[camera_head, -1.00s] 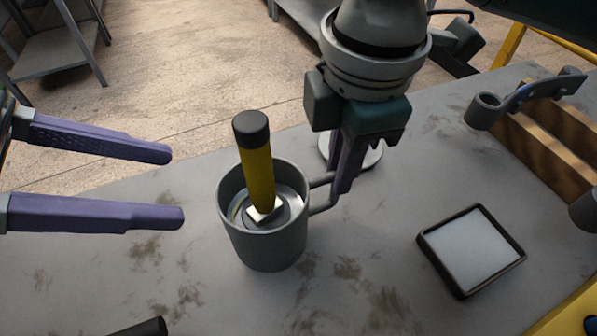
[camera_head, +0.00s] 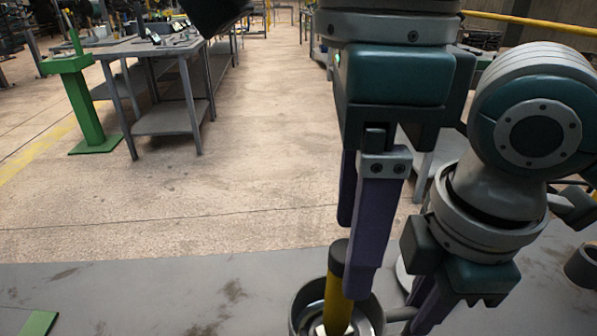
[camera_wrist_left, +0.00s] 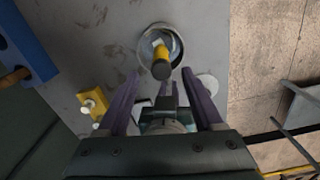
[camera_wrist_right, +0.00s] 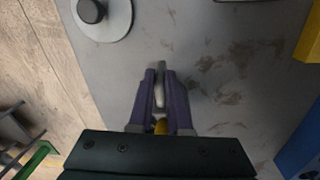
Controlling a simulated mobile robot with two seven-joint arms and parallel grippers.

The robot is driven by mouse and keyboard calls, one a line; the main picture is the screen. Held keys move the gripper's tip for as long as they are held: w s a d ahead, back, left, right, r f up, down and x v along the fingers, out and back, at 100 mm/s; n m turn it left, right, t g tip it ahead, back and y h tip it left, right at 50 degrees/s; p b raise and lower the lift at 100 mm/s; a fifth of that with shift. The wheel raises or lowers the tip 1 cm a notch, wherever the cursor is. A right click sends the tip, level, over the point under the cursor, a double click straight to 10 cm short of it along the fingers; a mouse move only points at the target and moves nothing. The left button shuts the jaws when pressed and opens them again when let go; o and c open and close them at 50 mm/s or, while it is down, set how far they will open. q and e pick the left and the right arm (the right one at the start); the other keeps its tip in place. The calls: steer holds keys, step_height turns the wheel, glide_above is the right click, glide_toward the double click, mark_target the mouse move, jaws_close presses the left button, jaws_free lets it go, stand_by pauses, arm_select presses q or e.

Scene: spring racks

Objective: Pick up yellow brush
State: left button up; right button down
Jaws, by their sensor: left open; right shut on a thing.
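The yellow brush (camera_head: 338,300) stands in a grey mug (camera_head: 303,312) at the bottom of the head view. In the left wrist view the brush (camera_wrist_left: 161,62) shows its dark handle end, with the mug rim (camera_wrist_left: 143,44) around it. My left gripper (camera_head: 353,262) reaches down beside the brush handle, its purple fingers partly overlapping it. In the left wrist view the open fingers lie on either side of the handle's end; contact cannot be told. My right gripper (camera_head: 426,318) is shut on the mug's handle (camera_head: 400,314), which shows between its fingers in the right wrist view (camera_wrist_right: 159,92).
The grey table (camera_head: 180,290) is mostly clear left of the mug. A round pale disc (camera_wrist_right: 105,18) with a dark knob stands near my right gripper. A yellow block (camera_wrist_left: 92,103) and a blue rack (camera_wrist_left: 22,40) show in the left wrist view.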

mark_target(341, 293)
arm_select(q)
step_height(341, 293, down, 8)
steer(key=shift+w+a+f, duration=0.1)
steer(key=shift+f, duration=0.1)
steer(key=shift+c, duration=0.2)
jaws_close()
stand_by(0.5)
